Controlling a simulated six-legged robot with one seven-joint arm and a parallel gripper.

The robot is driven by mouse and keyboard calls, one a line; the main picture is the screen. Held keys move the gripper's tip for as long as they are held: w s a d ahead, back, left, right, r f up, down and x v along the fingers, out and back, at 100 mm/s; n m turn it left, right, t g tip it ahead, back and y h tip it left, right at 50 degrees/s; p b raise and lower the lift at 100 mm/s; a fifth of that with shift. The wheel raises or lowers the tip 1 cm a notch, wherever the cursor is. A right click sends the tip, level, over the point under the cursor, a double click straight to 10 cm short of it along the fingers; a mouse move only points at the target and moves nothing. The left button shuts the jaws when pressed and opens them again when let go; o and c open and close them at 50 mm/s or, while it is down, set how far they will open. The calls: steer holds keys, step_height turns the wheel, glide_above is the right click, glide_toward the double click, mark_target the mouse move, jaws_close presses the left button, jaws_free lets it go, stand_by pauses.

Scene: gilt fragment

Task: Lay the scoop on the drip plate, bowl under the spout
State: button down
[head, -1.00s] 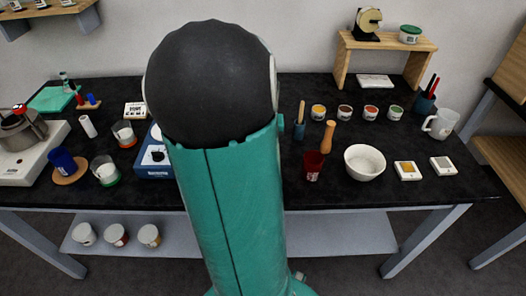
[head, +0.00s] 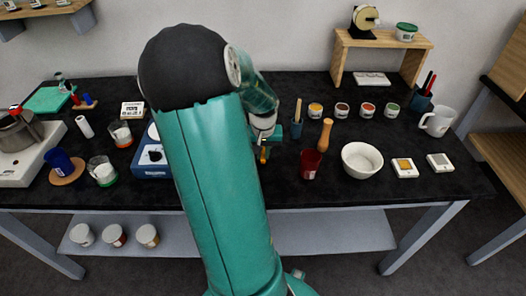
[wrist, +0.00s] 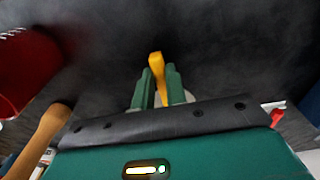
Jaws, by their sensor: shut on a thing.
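My gripper (wrist: 160,88) is shut on a slim yellow-orange piece, apparently the scoop (wrist: 156,62). It sticks out past the green fingertips over the dark bench top. In the head view my gripper (head: 262,146) is just right of my arm, left of the dark red cup, with a bit of orange below it. The bowl end of the scoop cannot be made out. I cannot pick out the drip plate or its spout; my arm hides part of the bench.
A dark red cup (head: 311,163), a wooden pestle (head: 325,134) and a white bowl (head: 362,161) stand to the right. The blue-based device (head: 152,163) is partly behind my arm. Several small jars line the back right. Bare bench (head: 285,190) shows at the front.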

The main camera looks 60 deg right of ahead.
steer(key=shift+f, duration=0.15)
steer(key=c, duration=1.4)
jaws_free()
steer(key=shift+c, duration=0.2)
step_height(320, 180, up, 12)
steer(key=a+r, duration=0.1)
steer(key=w+a+r+n+t, duration=0.1)
steer(key=w+a+r+n, duration=0.1)
steer(key=w+a, duration=0.3)
steer(key=w+a+r+n+t, duration=0.1)
steer(key=w+a+n, duration=0.1)
steer(key=a, duration=0.6)
steer(key=w+a+r+n+t, duration=0.1)
steer(key=w+a+r+n, duration=0.1)
steer(key=w+a, duration=0.3)
steer(key=s+a+r+n+t, duration=0.1)
steer(key=s+a+n, duration=0.1)
steer(key=a, duration=0.9)
steer(key=s+a+r+n+t, duration=0.1)
steer(key=s+a+r+n, duration=0.1)
steer(key=a, duration=1)
steer(key=s+n, duration=0.1)
steer(key=n, duration=0.1)
steer(key=shift+a+n+y, duration=0.3)
steer(key=shift+y, duration=0.1)
